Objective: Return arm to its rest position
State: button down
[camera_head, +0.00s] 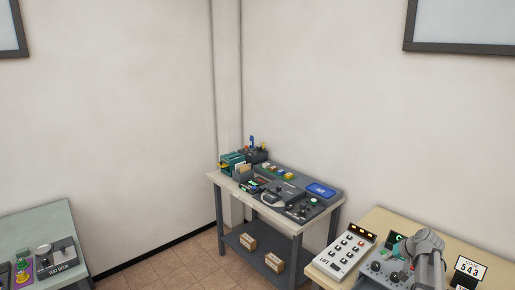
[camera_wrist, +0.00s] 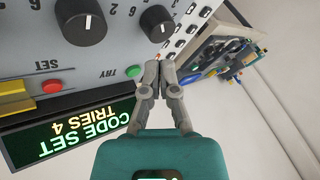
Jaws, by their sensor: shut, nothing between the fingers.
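My gripper (camera_wrist: 158,78) shows in the wrist view with its two grey fingertips together and nothing between them. It is over or just in front of a grey control panel (camera_wrist: 110,52) with black knobs, a red button and a green button. I cannot tell whether the fingertips touch the panel. A display (camera_wrist: 75,135) reading "CODE SET TRIES 4" appears upside down at the lower left. In the head view, my grey arm rises at the lower right, over the beige table (camera_head: 375,222), and hides part of the panel. The fingertips cannot be made out there.
A white keypad box labelled LIFT (camera_head: 345,256) and a 543 sign (camera_head: 469,269) flank my arm. A grey workbench (camera_head: 225,184) crowded with devices stands in the corner, boxes on its lower shelf. A green table (camera_head: 35,228) is at the left. Floor (camera_head: 170,268) shows between them.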

jog(key=s+a+f+n+g+h, duration=0.1)
jog(key=s+a, duration=0.4)
jog(key=a, duration=0.5)
jog(key=s+a+f+n+g+h, duration=0.1)
jog(key=s+a+g, duration=0.2)
jog(key=s+a, duration=0.3)
jog(key=s+a+f+n+g+h, duration=0.1)
jog(key=s+a, duration=0.4)
jog(key=a, duration=1)
jog(key=shift+s+f+n+g, duration=0.15)
jog(key=shift+f+n+g, duration=0.2)
jog(key=shift+n+g, duration=0.35)
